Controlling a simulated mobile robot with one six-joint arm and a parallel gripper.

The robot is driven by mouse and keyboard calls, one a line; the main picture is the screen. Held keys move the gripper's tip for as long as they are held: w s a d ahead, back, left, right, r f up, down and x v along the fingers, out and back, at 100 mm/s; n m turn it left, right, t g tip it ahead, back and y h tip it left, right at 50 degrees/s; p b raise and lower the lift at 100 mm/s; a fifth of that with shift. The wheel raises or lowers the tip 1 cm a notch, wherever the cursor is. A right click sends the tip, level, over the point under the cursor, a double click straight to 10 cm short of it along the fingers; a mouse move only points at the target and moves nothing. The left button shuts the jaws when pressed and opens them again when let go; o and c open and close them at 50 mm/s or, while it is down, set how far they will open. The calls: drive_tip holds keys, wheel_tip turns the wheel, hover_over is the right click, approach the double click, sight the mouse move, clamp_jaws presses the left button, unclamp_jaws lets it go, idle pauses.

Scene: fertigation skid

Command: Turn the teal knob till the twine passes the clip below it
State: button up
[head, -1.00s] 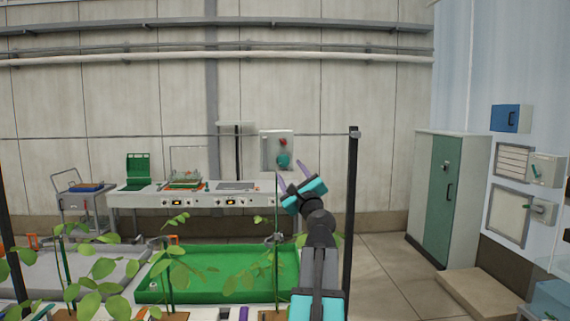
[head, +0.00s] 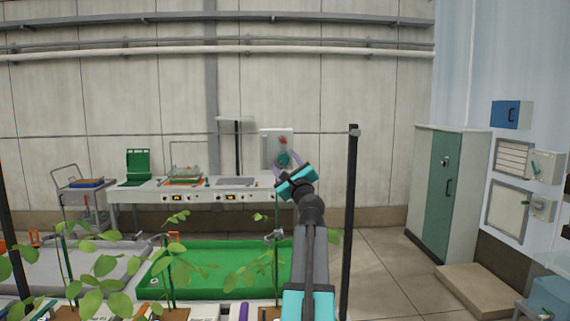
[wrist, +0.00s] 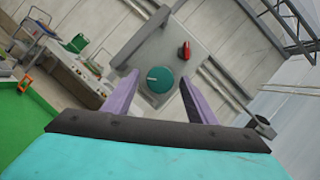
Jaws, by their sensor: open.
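The teal knob (head: 283,159) is on a pale box on the back wall, partly covered by my gripper in the head view. In the wrist view the round teal knob (wrist: 160,80), with a pale pointer mark, shows between my purple fingers. My gripper (head: 288,166) is open and empty, with one finger to each side of the knob in the picture; the remaining gap in depth is hard to tell. A thin upright line, possibly the twine (head: 277,212), runs down beside my arm. A small grey fitting, possibly the clip (head: 274,235), sits on it.
A red control (head: 282,141) is above the knob on the same box (head: 266,147). A dark post (head: 349,220) stands right of my arm. Leafy plants and a green tray (head: 210,275) are in front. A long bench (head: 150,198) lies behind.

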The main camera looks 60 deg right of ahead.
drive_tip(key=c, duration=1.1)
drive_tip(key=shift+o, duration=0.2)
drive_tip(key=shift+n, duration=0.7)
drive_tip(key=n+y+b, duration=0.1)
drive_tip(key=n, duration=0.1)
drive_tip(key=n+y, duration=0.2)
drive_tip(key=n, duration=0.1)
drive_tip(key=shift+s+d+r+b, duration=0.15)
drive_tip(key=shift+d+r+b, duration=0.05)
drive_tip(key=shift+b, duration=0.2)
drive_tip(key=n+y+b, duration=0.1)
drive_tip(key=n, duration=0.3)
drive_tip(key=shift+r+n+g, duration=0.15)
drive_tip(key=shift+n+g, duration=0.25)
drive_tip(key=shift+a, duration=0.1)
drive_tip(key=o, duration=1.1)
drive_tip(key=shift+c, duration=0.2)
